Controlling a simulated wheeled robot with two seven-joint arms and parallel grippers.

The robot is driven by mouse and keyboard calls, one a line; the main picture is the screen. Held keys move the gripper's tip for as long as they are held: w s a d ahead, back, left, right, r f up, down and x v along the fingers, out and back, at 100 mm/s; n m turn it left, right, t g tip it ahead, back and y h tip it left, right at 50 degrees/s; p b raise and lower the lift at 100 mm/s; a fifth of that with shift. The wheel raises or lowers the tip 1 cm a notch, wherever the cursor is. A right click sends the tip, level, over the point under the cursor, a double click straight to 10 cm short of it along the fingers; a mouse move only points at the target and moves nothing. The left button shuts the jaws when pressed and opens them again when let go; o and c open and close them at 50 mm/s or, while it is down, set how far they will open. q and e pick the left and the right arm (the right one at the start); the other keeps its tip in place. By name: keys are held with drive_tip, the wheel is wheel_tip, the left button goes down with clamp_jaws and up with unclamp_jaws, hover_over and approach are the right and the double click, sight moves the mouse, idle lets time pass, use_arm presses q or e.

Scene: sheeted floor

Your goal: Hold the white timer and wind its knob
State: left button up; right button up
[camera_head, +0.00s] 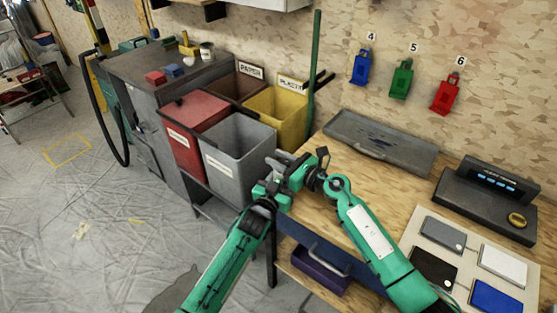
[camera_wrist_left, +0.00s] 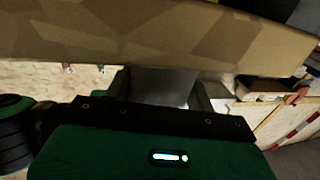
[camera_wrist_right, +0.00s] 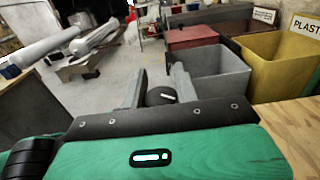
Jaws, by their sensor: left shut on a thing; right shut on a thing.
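In the left wrist view, the left fingers are shut on a pale grey surface (camera_wrist_left: 165,87), which looks like the shaded timer. In the right wrist view, the right fingers close on a dark round knob (camera_wrist_right: 160,97) with a white mark, one finger on each side. The timer's white body and face are mostly hidden by the grippers and cannot be made out in the head view.
A wooden table (camera_head: 330,155) with a grey tray (camera_head: 385,147), a dark console (camera_head: 478,205) and a panel of coloured squares (camera_head: 503,265) is at the right. Red (camera_head: 193,110), grey (camera_head: 240,165) and yellow (camera_head: 275,112) bins stand behind the grippers. The floor at left is largely open.

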drive_tip(key=shift+d+m+t+h, duration=0.15)
drive_tip(key=shift+m+t+h, duration=0.15)
drive_tip(key=shift+t, duration=0.1)
drive_tip(key=o, duration=1)
drive_tip(key=v, duration=1.2)
drive_tip(key=shift+c, duration=0.2)
